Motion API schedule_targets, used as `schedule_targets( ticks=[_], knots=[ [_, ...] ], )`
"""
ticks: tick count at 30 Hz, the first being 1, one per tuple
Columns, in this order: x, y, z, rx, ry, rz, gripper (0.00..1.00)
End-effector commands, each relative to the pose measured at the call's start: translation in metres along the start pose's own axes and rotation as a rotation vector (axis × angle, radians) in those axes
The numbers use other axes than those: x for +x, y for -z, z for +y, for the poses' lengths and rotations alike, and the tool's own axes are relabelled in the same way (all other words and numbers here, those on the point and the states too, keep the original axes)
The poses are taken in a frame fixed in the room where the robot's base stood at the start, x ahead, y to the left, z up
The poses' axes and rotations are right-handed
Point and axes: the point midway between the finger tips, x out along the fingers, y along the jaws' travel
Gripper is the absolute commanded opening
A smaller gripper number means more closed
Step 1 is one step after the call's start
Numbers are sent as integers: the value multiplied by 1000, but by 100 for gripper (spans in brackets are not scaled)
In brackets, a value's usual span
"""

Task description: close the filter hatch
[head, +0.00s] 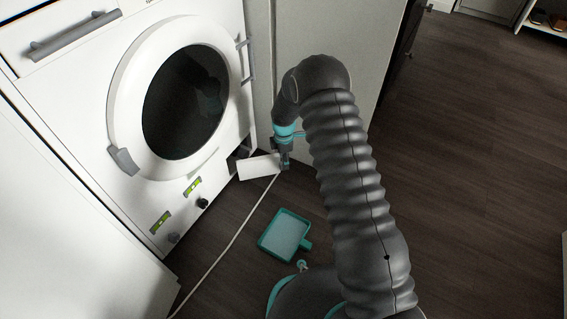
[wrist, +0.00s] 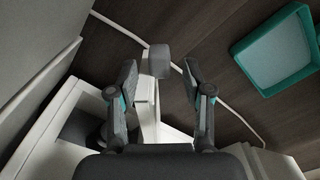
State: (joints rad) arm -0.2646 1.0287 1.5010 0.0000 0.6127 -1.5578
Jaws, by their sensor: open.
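The filter hatch (head: 258,167) is a small white flap at the washer's lower right corner, standing open and sticking out from the front. In the wrist view the hatch (wrist: 147,112) shows nearly edge-on, with a grey tab (wrist: 159,60) at its outer end. My gripper (head: 285,161) is at the hatch's outer end. In the wrist view my gripper (wrist: 160,74) is open, with one finger on each side of the hatch and tab. I cannot tell whether either finger touches. The dark filter opening (wrist: 82,128) shows at the lower left.
The white washer (head: 85,100) has its round door (head: 123,100) shut. A teal tray (head: 285,236) lies on the dark floor in front. A pale hose or cable (head: 232,238) runs across the floor. A light cabinet panel (head: 330,40) stands right of the washer.

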Motion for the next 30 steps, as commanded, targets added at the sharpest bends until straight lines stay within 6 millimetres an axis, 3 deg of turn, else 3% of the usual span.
schedule_targets(
  ticks=[6,12,18,27,30],
  knots=[
    [-46,0,1,0,-5,0,50],
    [-78,1,1,-1,-3,0,50],
    [-92,1,0,-1,-1,0,50],
    [-93,1,0,-1,-1,0,50],
    [-92,-3,0,5,-6,-6,25]
  ],
)
